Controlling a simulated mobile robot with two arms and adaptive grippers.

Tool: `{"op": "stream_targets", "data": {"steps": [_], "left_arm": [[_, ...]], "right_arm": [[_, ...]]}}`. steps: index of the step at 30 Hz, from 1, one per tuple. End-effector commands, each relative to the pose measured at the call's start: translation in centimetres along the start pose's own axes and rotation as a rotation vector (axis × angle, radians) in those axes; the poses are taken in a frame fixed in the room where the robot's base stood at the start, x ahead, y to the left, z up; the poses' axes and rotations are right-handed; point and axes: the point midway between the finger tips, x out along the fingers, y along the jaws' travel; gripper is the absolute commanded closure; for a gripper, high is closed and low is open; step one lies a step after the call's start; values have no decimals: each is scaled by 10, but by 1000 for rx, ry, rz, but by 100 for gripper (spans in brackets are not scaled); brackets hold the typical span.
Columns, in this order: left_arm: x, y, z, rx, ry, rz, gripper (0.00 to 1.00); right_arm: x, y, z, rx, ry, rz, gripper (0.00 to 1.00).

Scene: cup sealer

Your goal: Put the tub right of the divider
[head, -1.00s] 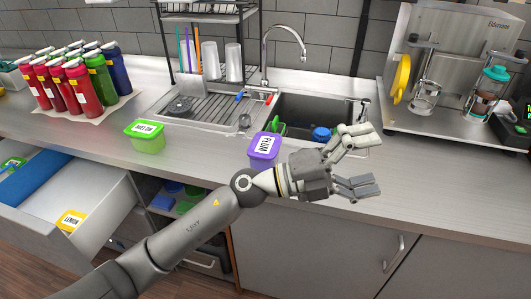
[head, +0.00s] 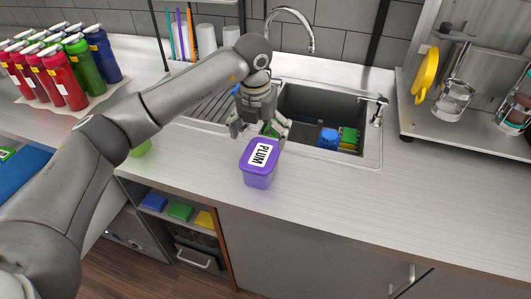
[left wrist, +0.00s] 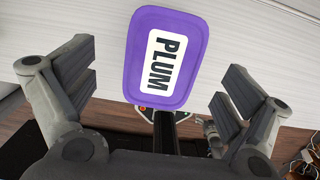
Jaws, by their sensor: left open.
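The purple tub labelled PLUM (head: 258,172) stands upright on the counter in front of the sink. My left gripper (head: 259,134) is open and pointed down at the tub's far side in the head view. In the left wrist view, the PLUM tub (left wrist: 165,55) lies between the spread fingers of my left gripper (left wrist: 158,88), with a gap on both sides. A blue piece (head: 22,172), possibly the divider, shows in the open drawer at the left edge, largely hidden by my arm.
A green tub (head: 143,149) on the counter is mostly hidden by my left arm. Several bottles (head: 62,62) stand at the back left. The sink (head: 318,110) holds a blue item (head: 327,138). The counter right of the PLUM tub is clear.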

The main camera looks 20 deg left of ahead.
Motion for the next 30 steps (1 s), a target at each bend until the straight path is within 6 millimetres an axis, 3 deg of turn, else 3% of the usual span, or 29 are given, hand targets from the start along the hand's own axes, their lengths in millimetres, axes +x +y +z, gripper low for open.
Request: {"op": "stream_targets", "data": {"steps": [9, 14, 21, 25, 30], "left_arm": [[45, 0, -2, 1, 5, 0, 2], [54, -1, -2, 2, 4, 0, 2], [79, -6, -8, 3, 6, -2, 2], [97, -6, -7, 2, 5, -2, 2], [103, -5, -6, 3, 2, -2, 2]], "right_arm": [[-16, 0, 0, 0, -2, 0, 4], [-20, 0, -1, 0, -1, 0, 4], [-41, 0, -3, 0, -1, 0, 4], [-45, 0, -3, 0, -2, 0, 4], [-45, 0, -2, 0, -3, -1, 4]]}}
